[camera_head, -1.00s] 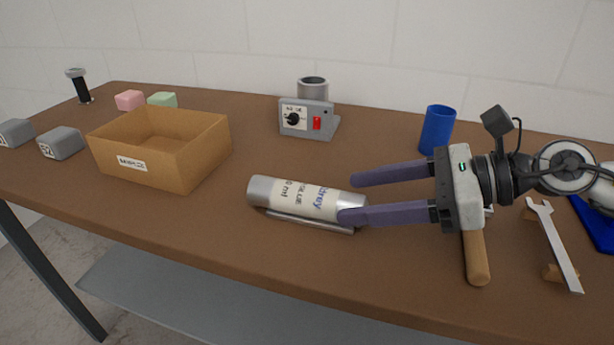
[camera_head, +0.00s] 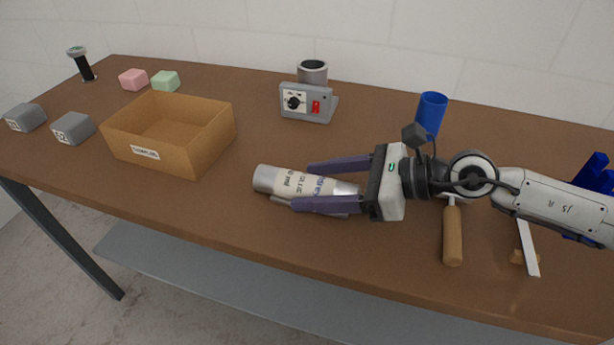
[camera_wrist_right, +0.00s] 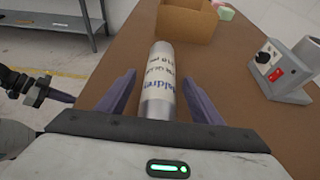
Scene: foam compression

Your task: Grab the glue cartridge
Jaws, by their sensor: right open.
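The glue cartridge (camera_head: 279,180) is a silver cylinder with a white printed label, lying on its side on a low metal holder on the brown table. My right gripper (camera_head: 300,186) is open, with its two purple fingers on either side of the cartridge. In the right wrist view the cartridge (camera_wrist_right: 160,78) lies between the spread fingers (camera_wrist_right: 162,95), with a gap visible on each side. The near finger hides part of the holder in the head view. My left gripper shows at the left of the right wrist view (camera_wrist_right: 50,95), apart from the cartridge; its jaw state is unclear.
A cardboard box (camera_head: 150,152) stands left of the cartridge. A grey control box (camera_head: 306,104) with a red switch is behind it. Grey, pink and green blocks are at left.

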